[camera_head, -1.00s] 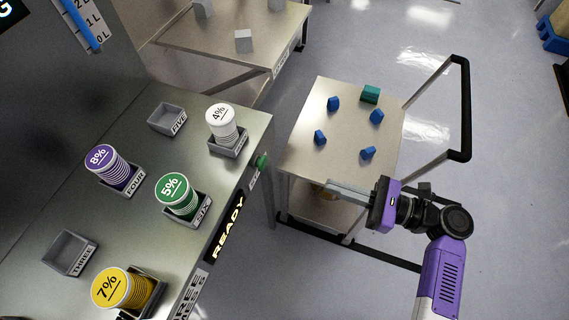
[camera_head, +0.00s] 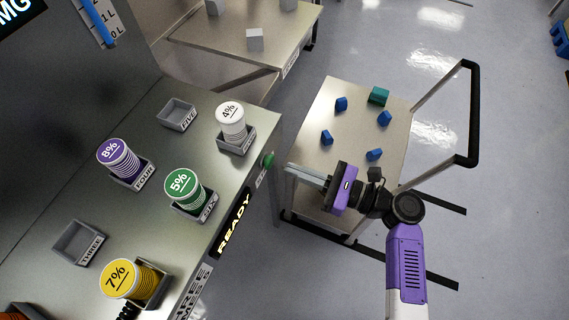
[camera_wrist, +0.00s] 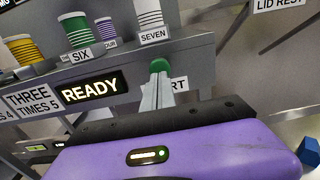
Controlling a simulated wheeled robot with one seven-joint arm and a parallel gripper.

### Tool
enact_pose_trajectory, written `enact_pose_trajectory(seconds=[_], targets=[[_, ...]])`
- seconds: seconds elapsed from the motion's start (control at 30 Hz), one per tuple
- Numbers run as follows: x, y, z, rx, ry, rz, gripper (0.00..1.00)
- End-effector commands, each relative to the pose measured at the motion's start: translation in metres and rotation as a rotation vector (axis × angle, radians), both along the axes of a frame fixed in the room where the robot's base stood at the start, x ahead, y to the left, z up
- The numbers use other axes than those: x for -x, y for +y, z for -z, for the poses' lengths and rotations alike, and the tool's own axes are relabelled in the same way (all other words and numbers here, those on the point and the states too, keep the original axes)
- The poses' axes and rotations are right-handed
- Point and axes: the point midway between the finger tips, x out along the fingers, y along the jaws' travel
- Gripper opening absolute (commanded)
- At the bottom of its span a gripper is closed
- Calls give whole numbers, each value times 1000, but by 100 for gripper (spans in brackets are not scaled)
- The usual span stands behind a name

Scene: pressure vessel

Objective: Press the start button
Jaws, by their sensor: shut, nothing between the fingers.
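The green start button (camera_head: 268,160) is on the front face of the steel machine, right of the lit READY display (camera_head: 233,222). In the wrist view the green button (camera_wrist: 158,65) shows just beyond the tips of my gripper (camera_wrist: 158,73), which cover part of it and of the label below. In the head view my gripper (camera_head: 289,172) is shut and empty, with its fingertips a short way right of the button. A small gap seems to show there; the wrist view does not settle whether they touch.
The machine top holds a white 4% canister (camera_head: 231,123), a green 5% one (camera_head: 184,188), a purple 8% one (camera_head: 118,158) and a yellow 7% one (camera_head: 134,280) in trays. A cart (camera_head: 333,170) with several blue blocks stands beside and behind my gripper.

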Motion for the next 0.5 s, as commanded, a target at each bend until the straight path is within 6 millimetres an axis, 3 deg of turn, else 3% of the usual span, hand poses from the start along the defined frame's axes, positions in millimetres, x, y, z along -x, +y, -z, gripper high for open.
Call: enact_pose_trajectory(seconds=[0.2, 0.5], targets=[[-8, 24, 0, 0, 0, -2, 0], [-11, 30, 0, 0, 0, 1, 0]])
